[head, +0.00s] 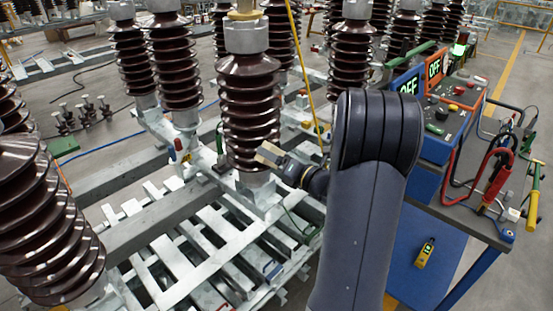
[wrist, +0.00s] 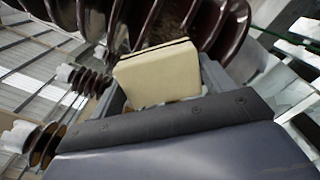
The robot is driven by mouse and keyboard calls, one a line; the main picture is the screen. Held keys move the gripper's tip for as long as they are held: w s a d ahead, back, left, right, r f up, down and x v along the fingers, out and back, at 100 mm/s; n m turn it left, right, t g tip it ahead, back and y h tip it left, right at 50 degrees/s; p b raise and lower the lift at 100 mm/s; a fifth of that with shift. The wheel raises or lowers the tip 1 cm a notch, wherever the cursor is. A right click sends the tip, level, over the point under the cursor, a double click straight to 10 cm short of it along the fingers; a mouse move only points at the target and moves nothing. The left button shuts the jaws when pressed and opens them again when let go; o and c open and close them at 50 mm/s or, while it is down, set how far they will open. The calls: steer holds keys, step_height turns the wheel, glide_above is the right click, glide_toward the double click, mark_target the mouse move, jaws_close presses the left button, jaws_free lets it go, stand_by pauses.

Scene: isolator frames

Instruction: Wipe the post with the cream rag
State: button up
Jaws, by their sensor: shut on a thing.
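The post (head: 248,110) is a brown ribbed insulator with grey metal ends, standing upright in the middle of the head view. Its ribs fill the top of the wrist view (wrist: 225,30). The cream rag (wrist: 158,75) is a folded block in the wrist view, close against the lower ribs; whether it touches them I cannot tell. It also shows in the head view (head: 268,154) at the post's lower right side. My gripper (head: 284,163) is shut on the rag, beside the post's lower ribs. Its fingers are mostly hidden behind the rag and wrist.
Other brown insulators (head: 175,60) stand close around on grey metal frames (head: 130,226). A yellow rod (head: 304,75) slants down just right of the post. A bench (head: 470,225) on the right holds blue and orange test boxes (head: 436,72), cables and clamps.

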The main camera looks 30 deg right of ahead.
steer(key=shift+w+a, duration=0.2)
steer(key=shift+w, duration=0.3)
steer(key=shift+d, duration=0.1)
steer(key=shift+w+d+p, duration=0.2)
steer(key=shift+w+d, duration=0.1)
steer(key=shift+d, duration=0.65)
steer(key=shift+w+d+p, duration=0.2)
steer(key=shift+w+d, duration=0.1)
steer(key=shift+d, duration=0.6)
steer(key=shift+w+d+p, duration=0.2)
steer(key=shift+w+d, duration=0.15)
steer(key=shift+d, duration=0.55)
steer(key=shift+w+d+p, duration=0.2)
steer(key=shift+w+d, duration=0.15)
steer(key=shift+d, duration=0.5)
steer(key=shift+s+a+b, duration=0.15)
steer(key=shift+s+a, duration=0.3)
steer(key=shift+a, duration=0.8)
steer(key=shift+s+a+b, duration=0.2)
steer(key=shift+s+a, duration=0.2)
steer(key=shift+a, duration=0.85)
steer(key=shift+s+a+b, duration=0.15)
steer(key=shift+s+a, duration=0.3)
steer(key=shift+a, duration=0.8)
steer(key=v, duration=0.6)
